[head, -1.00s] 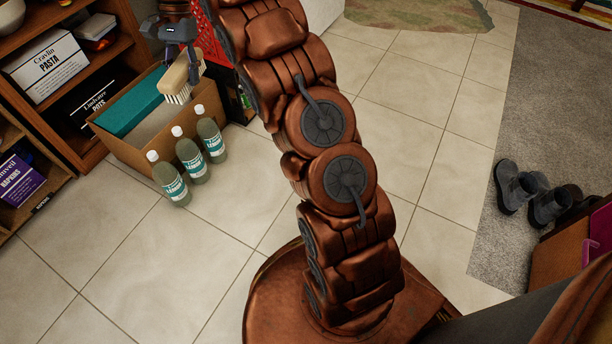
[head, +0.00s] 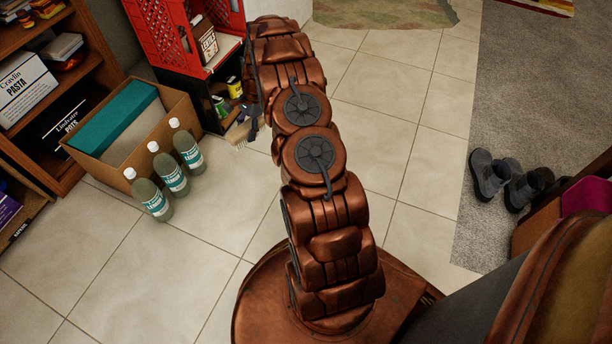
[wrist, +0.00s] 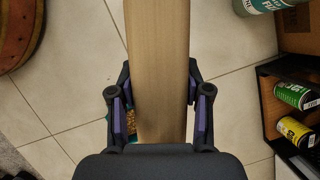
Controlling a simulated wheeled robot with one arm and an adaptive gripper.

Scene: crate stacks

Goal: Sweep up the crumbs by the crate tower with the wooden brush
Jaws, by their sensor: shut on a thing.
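The wooden brush (wrist: 157,60) fills the middle of the wrist view, its pale wood between the two fingers of my gripper (wrist: 156,100), which is shut on it. In the head view the brush (head: 239,133) shows low by the foot of the crate tower, bristles down, partly hidden by my arm. My gripper (head: 253,120) is mostly hidden there too. The crate tower has a red crate (head: 176,40) above a dark one. A small yellow-brown patch (wrist: 130,118) with a teal edge shows beside the brush; I cannot tell whether it is crumbs.
A cardboard box (head: 112,170) with a teal item stands left of the tower. Several green bottles (head: 171,174) stand before it. Cans (wrist: 297,96) sit in the dark crate (wrist: 272,120). Shoes (head: 489,175) stand on the grey carpet at right. Tiles between are clear.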

